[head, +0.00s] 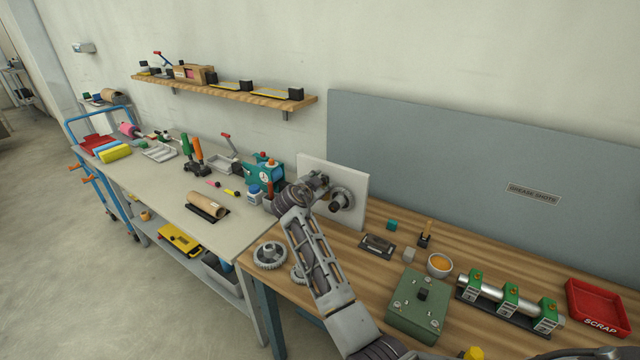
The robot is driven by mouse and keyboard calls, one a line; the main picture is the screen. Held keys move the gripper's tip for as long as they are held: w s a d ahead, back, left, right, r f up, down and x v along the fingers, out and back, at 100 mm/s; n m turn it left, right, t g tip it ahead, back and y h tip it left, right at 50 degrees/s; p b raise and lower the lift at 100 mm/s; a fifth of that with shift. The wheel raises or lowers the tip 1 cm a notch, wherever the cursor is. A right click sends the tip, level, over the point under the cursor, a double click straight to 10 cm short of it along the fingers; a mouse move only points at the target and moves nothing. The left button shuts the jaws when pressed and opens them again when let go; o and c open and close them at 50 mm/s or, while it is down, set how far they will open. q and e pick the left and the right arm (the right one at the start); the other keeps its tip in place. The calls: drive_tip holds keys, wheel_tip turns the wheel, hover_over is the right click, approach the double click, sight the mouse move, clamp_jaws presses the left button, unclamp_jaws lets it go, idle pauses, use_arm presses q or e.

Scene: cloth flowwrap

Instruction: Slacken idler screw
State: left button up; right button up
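A white upright plate (354,180) stands at the left end of the wooden bench, carrying a round grey wheel-like part (346,197). A dark cylindrical end shows in front of that part. I cannot make out an idler screw; it is too small or hidden behind my arm. An arm, which I take as my left, rises from the bottom middle and bends at the plate. Its gripper end (319,184) is close in front of the plate, by the wheel. The fingers are not clear, so contact and opening cannot be told. My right gripper is out of view.
A green box (418,306), an orange-filled bowl (439,265), a green-clamped roller (508,299) and a red scrap tray (598,305) stand right of my arm. Grey gears (270,255) lie left of it. A teal device (264,170) stands behind left.

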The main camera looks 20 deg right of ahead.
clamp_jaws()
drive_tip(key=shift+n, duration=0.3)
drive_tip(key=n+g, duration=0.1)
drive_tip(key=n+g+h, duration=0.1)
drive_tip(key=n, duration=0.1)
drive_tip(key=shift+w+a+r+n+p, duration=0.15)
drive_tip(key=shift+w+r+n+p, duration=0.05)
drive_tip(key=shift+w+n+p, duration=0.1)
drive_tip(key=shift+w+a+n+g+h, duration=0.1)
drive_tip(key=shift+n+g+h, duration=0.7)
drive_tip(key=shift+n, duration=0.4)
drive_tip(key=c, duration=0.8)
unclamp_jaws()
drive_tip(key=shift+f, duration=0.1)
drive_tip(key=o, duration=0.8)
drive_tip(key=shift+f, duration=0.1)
